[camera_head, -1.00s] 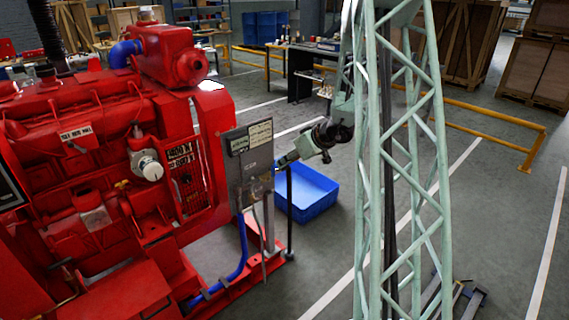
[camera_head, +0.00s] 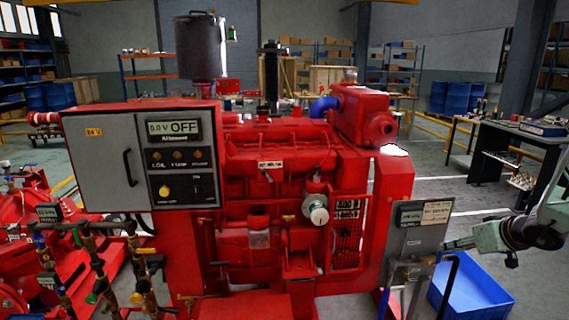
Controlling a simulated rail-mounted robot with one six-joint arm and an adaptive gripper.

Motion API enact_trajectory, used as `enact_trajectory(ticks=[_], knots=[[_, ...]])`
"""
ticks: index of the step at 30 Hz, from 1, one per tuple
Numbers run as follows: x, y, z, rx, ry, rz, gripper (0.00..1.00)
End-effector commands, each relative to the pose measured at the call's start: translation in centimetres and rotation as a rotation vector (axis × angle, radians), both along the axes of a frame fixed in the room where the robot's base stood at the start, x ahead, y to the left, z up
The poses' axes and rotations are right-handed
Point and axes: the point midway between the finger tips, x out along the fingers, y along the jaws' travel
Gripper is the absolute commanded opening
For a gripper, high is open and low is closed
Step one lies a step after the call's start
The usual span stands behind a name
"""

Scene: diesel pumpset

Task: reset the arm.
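My arm comes in from the right edge, with its pale green wrist (camera_head: 497,236) and a dark joint beside it. My gripper (camera_head: 452,244) is at the end of the arm, pointing left, just right of the grey upright panel (camera_head: 416,232) in this view. It is small, and I cannot tell whether its fingers are open or shut, or whether it touches the panel. The red diesel engine (camera_head: 275,165) fills the middle.
A blue bin (camera_head: 468,300) stands on the floor below my wrist. A dark workbench (camera_head: 515,150) is behind the arm. A grey control cabinet (camera_head: 140,160) reading OFF and brass-valved pipes (camera_head: 95,262) are at left. Open floor lies behind the arm.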

Motion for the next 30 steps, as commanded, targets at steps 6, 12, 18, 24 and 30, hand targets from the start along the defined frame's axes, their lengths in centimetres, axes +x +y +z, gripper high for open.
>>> enact_trajectory(ticks=[6, 12, 18, 24, 30], knots=[[0.4, 5.0, 4.2, 0.038, -0.004, 0.044, 0.25], [0.0, 10.2, 7.9, 0.077, 0.005, 0.087, 0.25], [-1.0, 15.3, 11.3, 0.115, 0.022, 0.128, 0.25], [-2.5, 20.1, 14.3, 0.146, 0.049, 0.163, 0.25], [-4.7, 24.7, 16.9, 0.173, 0.083, 0.197, 0.25]])
